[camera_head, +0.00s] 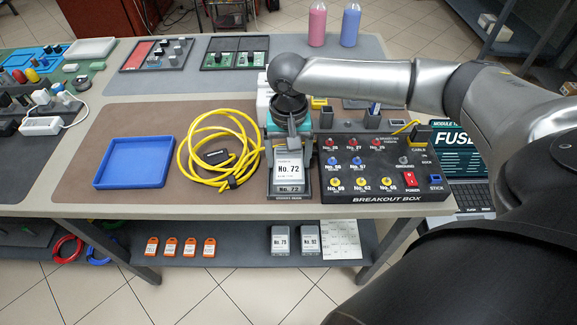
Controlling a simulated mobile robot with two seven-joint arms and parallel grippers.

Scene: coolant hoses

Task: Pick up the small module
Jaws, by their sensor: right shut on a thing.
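A grey module labelled No. 72 (289,168) sits at a dark stand (291,196) near the front edge of the table, left of the breakout box. My right gripper (292,138) comes down from above at the module's top end and is shut on it. The wrist hides part of the gripper and the area behind it. I cannot tell whether the module is clear of the stand. Two more grey modules (281,240) (310,240) lie on the lower shelf. My left gripper is not in view.
The black breakout box (385,197) with coloured buttons stands right of the module. A coiled yellow cable (220,150) and an empty blue tray (148,162) lie to the left. Pink and blue bottles (317,25) stand at the back.

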